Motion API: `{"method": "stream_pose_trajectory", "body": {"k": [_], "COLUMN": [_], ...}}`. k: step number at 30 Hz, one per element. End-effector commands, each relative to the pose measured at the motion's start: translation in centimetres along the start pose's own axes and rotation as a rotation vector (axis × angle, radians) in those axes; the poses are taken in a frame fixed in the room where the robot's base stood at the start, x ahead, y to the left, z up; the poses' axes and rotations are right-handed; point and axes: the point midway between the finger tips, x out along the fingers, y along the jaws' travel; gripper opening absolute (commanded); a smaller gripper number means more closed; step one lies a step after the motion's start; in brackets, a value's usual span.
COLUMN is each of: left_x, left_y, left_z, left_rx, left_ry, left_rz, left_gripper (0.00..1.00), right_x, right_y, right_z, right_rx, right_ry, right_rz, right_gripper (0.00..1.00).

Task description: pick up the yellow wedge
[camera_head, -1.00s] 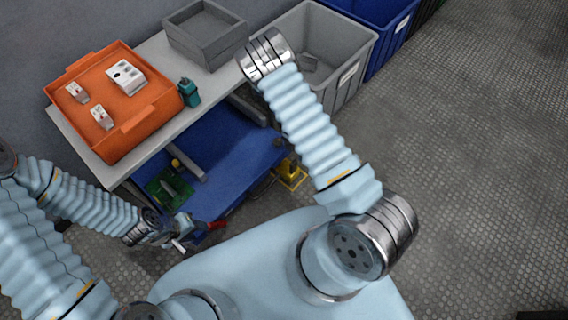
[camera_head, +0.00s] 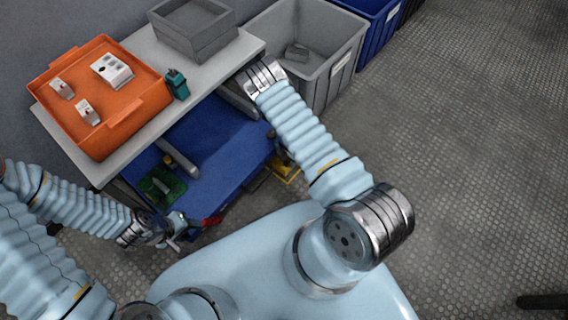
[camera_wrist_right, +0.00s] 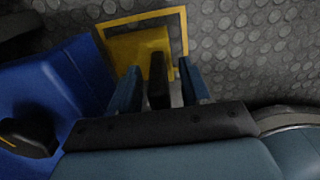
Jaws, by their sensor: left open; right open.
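The yellow wedge (camera_wrist_right: 143,44) lies on the floor inside a yellow outline, just beyond my right gripper's fingertips in the right wrist view. In the head view a little yellow (camera_head: 286,169) shows beside the blue trolley, partly hidden. My right gripper (camera_wrist_right: 161,80) is open, its two blue fingers pointing toward the wedge. A dark upright piece stands between the fingers; I cannot tell what it belongs to. In the head view this gripper is hidden below my right arm. My left gripper (camera_head: 178,228) is open and empty, low left near the trolley.
A bench above holds an orange tray (camera_head: 125,120), a grey box (camera_head: 195,45) and a teal item (camera_head: 177,84). Grey (camera_head: 345,75) and blue bins stand behind.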

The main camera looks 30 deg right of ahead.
Motion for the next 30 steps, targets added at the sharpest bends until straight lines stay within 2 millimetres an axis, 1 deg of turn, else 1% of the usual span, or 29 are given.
{"method": "stream_pose_trajectory", "body": {"k": [1,10,30], "left_x": [-0.01,0.0,0.0], "left_y": [0.0,0.01,0.02], "left_z": [0.0,0.01,0.01], "left_rx": [0.0,0.0,0.0], "left_ry": [0.0,0.0,0.0], "left_rz": [0.0,0.0,0.0], "left_gripper": [0.43,0.43,0.43], "right_x": [-0.02,-0.05,-0.08], "right_y": [0.01,0.02,0.07], "right_z": [-0.01,-0.01,-0.01], "right_rx": [0.0,0.0,-0.001], "right_ry": [0.0,0.0,0.0], "right_rz": [0.0,0.0,0.001], "right_gripper": [0.47,0.01,0.0]}}
